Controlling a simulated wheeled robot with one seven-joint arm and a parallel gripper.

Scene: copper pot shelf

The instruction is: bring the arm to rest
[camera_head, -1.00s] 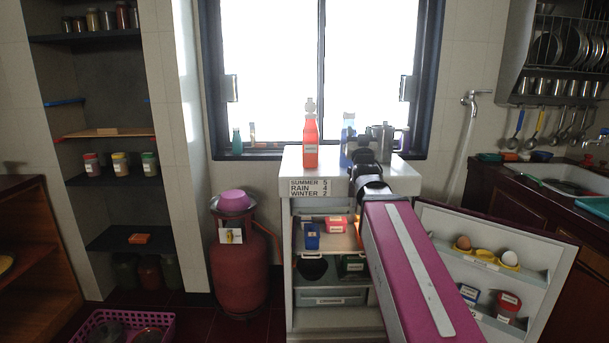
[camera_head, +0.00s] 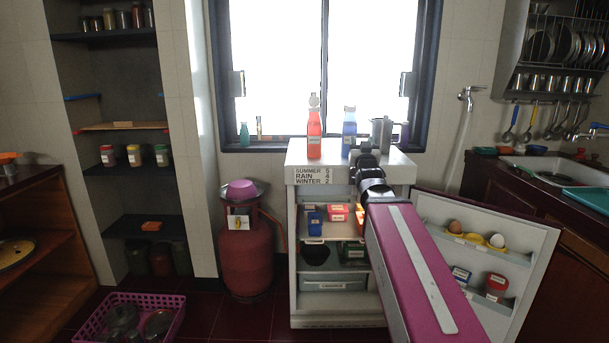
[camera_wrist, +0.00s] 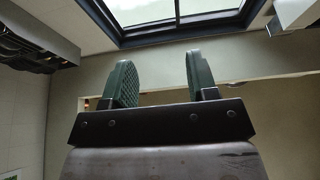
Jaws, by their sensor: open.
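My gripper shows in the wrist view (camera_wrist: 158,82) with its two green pads well apart and nothing between them. Behind the pads are a plain wall and the dark window frame. In the head view my magenta arm reaches up from the bottom toward the open fridge (camera_head: 302,255). The arm's dark end overlaps the fridge's front and top edge, and the fingers cannot be made out there.
The fridge door (camera_head: 515,215) stands open to the right, behind my arm. A red bottle (camera_head: 314,135), a blue bottle (camera_head: 349,130) and a metal jug (camera_head: 381,133) stand on the fridge. A gas cylinder (camera_head: 245,262) and a pink basket (camera_head: 95,325) are on the left.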

